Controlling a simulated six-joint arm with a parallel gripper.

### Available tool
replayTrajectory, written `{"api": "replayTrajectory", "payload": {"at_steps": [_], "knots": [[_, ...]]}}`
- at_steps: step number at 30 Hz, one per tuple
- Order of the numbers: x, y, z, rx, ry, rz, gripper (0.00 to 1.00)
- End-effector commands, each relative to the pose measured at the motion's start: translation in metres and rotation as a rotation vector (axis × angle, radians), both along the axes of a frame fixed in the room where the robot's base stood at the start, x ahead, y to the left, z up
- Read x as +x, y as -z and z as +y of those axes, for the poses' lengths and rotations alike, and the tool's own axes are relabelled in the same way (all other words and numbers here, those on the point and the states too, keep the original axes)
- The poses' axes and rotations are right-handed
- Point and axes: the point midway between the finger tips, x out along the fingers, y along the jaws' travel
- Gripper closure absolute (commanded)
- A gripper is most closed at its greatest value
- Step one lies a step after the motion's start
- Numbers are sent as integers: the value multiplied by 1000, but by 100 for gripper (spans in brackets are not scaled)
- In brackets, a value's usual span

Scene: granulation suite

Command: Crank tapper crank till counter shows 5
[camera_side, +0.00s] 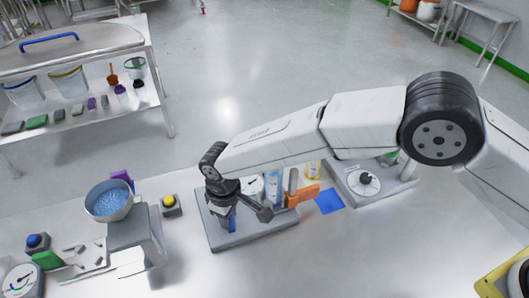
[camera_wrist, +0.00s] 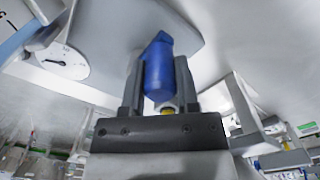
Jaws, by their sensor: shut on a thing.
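The tapper stands on a grey base plate (camera_side: 262,238) below my arm in the side view. Its blue crank handle (camera_wrist: 158,68) shows between my fingers in the wrist view; in the side view only a small blue part (camera_side: 232,222) shows. My gripper (camera_wrist: 160,85) is shut on this handle, one finger on each side. A white round dial (camera_side: 252,186) stands behind my wrist, and a white dial (camera_wrist: 62,58) is at the left in the wrist view. I cannot read a count on either. The rest of the crank is mostly hidden.
Right of the tapper are an orange block (camera_side: 302,195), a blue mat (camera_side: 329,200) and a grey device with a round dial (camera_side: 365,183). At left are a bowl of blue granules (camera_side: 108,203) and a yellow button (camera_side: 169,201). Open floor lies behind the table.

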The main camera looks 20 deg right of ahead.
Motion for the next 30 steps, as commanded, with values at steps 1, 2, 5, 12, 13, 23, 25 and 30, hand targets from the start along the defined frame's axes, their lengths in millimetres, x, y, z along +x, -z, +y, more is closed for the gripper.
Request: {"api": "replayTrajectory", "payload": {"at_steps": [1,2,5,12,13,23,25,30], "knots": [[0,0,0,0,0,0,98],[0,0,0,0,0,0,98],[1,-1,3,1,0,-1,99],[6,-1,16,3,1,-4,98],[7,0,17,3,1,-4,98],[9,-1,23,1,1,-4,98],[9,-1,23,1,1,-4,98],[9,-1,24,1,1,-4,98]]}}
